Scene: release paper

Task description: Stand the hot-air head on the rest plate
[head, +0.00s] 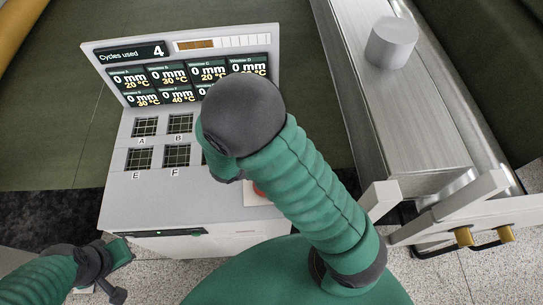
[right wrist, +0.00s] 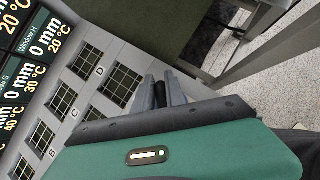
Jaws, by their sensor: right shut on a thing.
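In the right wrist view my right gripper (right wrist: 162,84) is shut on a small dark upright piece (right wrist: 160,95), which may be part of the hot-air head. The rest of that piece is hidden behind the wrist housing. The gripper is over the near side of the console, beside the windows C and D. In the head view my own right arm covers the right gripper and what it holds. My left gripper (head: 108,274) is low at the left, in front of the console and apart from it; its jaws are too small to read. I cannot make out a rest plate.
The grey console (head: 115,205) has a display panel (head: 180,60) and lettered grid windows (head: 177,154). A red button (head: 259,188) is partly behind my arm. A metal beam (head: 415,130) with a grey cylinder (head: 391,42) runs along the right. Speckled floor shows at the front.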

